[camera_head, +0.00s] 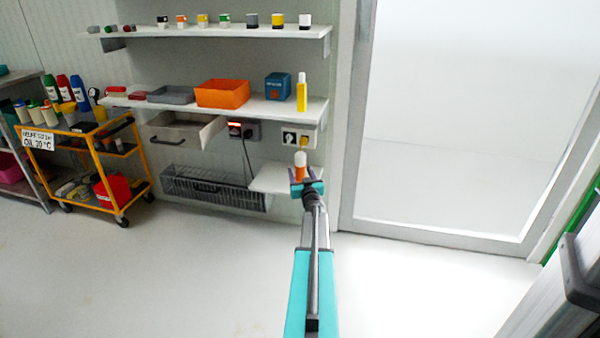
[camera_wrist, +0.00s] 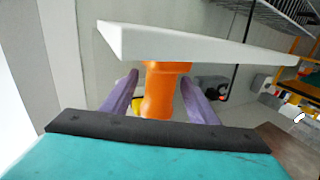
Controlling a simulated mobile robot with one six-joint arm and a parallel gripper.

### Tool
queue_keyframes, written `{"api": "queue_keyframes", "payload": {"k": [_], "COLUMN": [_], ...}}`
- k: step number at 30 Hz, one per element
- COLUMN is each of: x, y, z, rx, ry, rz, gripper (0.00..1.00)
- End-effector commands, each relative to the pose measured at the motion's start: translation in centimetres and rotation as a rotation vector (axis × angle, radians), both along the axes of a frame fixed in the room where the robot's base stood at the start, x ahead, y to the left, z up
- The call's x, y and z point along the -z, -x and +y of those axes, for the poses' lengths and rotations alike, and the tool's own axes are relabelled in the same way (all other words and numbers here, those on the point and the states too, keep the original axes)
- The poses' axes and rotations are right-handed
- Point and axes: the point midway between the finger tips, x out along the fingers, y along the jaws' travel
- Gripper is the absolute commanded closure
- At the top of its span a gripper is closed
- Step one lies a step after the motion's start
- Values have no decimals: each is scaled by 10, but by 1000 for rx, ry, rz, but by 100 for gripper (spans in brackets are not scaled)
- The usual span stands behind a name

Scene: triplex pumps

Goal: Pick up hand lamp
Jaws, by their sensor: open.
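The hand lamp (camera_head: 300,158) has a white top and an orange handle and is upright at the small low shelf on the wall. In the wrist view, its orange handle (camera_wrist: 160,92) is between the two purple fingers, with the white shelf edge crossing above it. My gripper (camera_head: 304,178) is open, with a finger on either side of the handle, and it also shows in the wrist view (camera_wrist: 159,78). A gap shows beside each finger. I cannot tell whether the lamp rests on the shelf or hangs in front of it.
The small white shelf (camera_head: 270,180) is close to my gripper. Above it are a wall socket (camera_head: 297,137), a long shelf with an orange bin (camera_head: 222,93) and a yellow bottle (camera_head: 302,92). A wire basket (camera_head: 212,187) is left. The floor in front is clear.

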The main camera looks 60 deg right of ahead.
Motion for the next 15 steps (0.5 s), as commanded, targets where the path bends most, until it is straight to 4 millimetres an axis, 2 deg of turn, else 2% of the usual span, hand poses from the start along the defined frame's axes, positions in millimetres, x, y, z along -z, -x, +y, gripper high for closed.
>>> {"api": "queue_keyframes", "payload": {"k": [2,10,12,15], "x": [0,0,0,0], "y": [0,0,0,0], "z": [0,0,0,0], "rx": [0,0,0,0], "ry": [0,0,1,1], "rz": [0,0,-1,-1], "gripper": [47,93,100,100]}}
